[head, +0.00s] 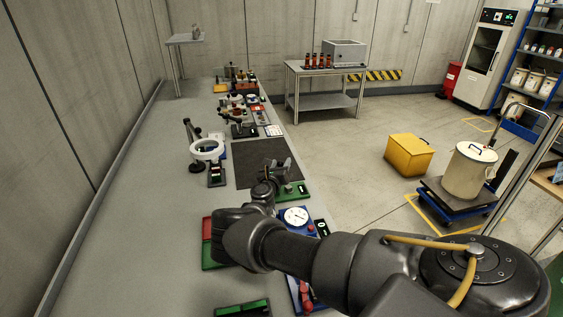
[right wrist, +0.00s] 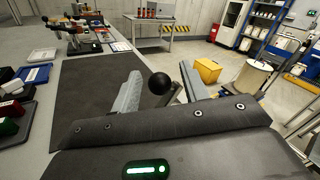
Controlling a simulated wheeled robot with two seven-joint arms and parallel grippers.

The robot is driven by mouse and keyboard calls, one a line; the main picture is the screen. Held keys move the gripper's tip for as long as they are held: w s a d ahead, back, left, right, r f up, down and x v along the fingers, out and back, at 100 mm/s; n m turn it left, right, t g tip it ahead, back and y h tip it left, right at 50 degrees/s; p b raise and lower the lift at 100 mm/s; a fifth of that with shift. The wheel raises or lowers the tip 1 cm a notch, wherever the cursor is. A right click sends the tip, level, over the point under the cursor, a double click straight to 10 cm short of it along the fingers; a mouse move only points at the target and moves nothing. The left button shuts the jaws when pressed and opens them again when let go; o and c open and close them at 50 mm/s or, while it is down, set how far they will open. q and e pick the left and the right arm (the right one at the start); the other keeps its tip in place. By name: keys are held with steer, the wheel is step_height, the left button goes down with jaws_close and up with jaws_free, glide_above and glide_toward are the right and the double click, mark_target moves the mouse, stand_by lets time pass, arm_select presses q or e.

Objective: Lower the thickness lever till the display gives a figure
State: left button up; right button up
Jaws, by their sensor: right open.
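My right gripper (head: 279,168) reaches over the near edge of the dark mat in the head view. In the right wrist view its two grey fingers (right wrist: 160,74) stand apart. A black ball knob (right wrist: 159,84), which looks like the end of the lever, shows between them without clear contact on either side. A white round dial (head: 296,216) on a blue base sits just below the gripper in the head view. I cannot make out a display figure. My left gripper is not in view.
The dark mat (head: 250,175) is mostly bare. A ring-shaped magnifier lamp (head: 207,150) stands left of it. Red and green trays (head: 206,240) lie left of my arm. A yellow box (head: 408,155) stands on the floor.

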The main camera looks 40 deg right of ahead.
steer(key=shift+x, duration=0.95)
steer(key=shift+c, duration=0.5)
jaws_close()
